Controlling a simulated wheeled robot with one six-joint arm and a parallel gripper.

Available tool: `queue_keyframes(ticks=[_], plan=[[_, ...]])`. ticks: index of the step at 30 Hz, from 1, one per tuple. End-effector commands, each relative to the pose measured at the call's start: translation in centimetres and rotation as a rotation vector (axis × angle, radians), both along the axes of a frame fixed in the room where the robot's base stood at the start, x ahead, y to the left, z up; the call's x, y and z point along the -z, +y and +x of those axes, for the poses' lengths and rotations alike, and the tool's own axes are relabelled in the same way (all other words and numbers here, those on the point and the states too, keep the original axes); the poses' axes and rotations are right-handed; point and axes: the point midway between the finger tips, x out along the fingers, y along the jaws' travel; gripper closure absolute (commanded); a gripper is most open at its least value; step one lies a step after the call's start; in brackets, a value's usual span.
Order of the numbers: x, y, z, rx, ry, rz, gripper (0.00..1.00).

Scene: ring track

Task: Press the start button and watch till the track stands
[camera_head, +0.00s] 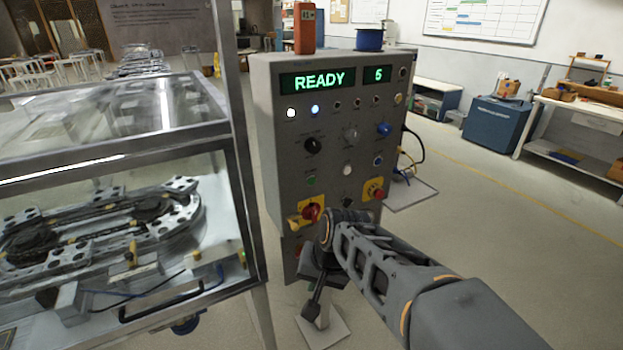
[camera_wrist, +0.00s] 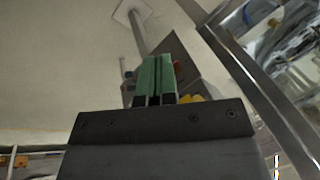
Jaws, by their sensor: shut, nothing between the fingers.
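The grey control panel (camera_head: 270,150) stands in the middle of the head view. Its display (camera_head: 318,81) reads "READY" in green, with a "6" beside it. A small green button (camera_head: 310,179) and a white round one (camera_head: 347,169) are on its face; I cannot read which is marked start. The ring track (camera_head: 110,228) lies inside the glass case at left; one still frame does not show whether it moves. My gripper is low in front of the panel, partly hidden by my arm. In the wrist view its green fingers (camera_wrist: 155,78) are together and empty.
Red knobs on yellow plates sit low on the panel at left (camera_head: 311,211) and right (camera_head: 376,190). The metal-framed glass case (camera_head: 215,130) stands close at left. A blue cabinet (camera_head: 497,125) and benches stand at right; the floor between is free.

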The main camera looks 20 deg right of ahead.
Motion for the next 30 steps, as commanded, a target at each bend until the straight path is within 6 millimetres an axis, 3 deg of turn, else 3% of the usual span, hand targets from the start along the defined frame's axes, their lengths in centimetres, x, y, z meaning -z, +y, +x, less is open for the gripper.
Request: queue_keyframes(ticks=[1,6,12,19,30], plan=[[-1.0,-0.6,1.3,0.197,0.064,0.125,1.0],[-3.0,-3.0,6.6,0.869,0.278,0.595,1.0],[-4.9,-8.4,11.8,1.414,0.486,1.061,1.0],[-5.6,-11.9,13.9,1.632,0.59,1.303,1.0],[-5.6,-12.2,14.1,1.653,0.603,1.328,1.0]])
